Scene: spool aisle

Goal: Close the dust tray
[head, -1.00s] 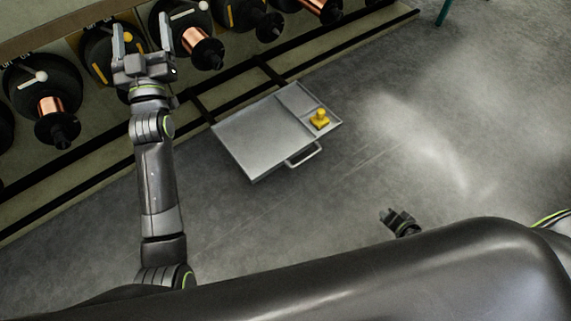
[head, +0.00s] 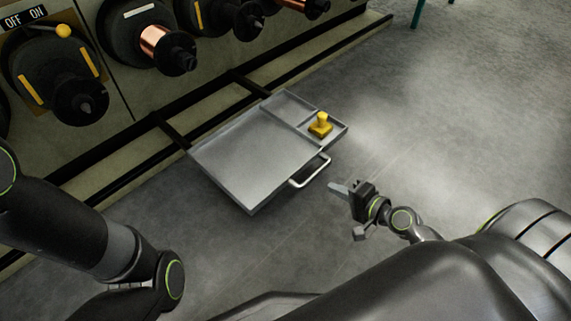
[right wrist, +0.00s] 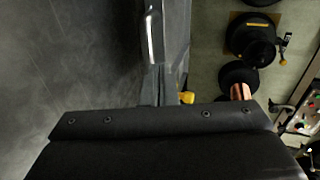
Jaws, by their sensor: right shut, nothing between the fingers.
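The dust tray (head: 232,178) is a flat grey metal tray, pulled out from the bottom of the rack over the floor in the head view. Its bar handle (head: 312,172) is on the side facing me. A yellow knobbed piece (head: 320,124) sits in its far right compartment. My right gripper (head: 338,187) is shut and empty, just right of the handle and apart from it in this view. In the right wrist view the tray (right wrist: 176,40) shows as a grey strip. My left arm is at the left, its gripper out of frame.
The rack with several black spools (head: 150,34) stands along the left and back. Dark rails (head: 172,134) run between tray and rack. Grey floor (head: 440,110) is open to the right, with a green leg (head: 417,14) far off.

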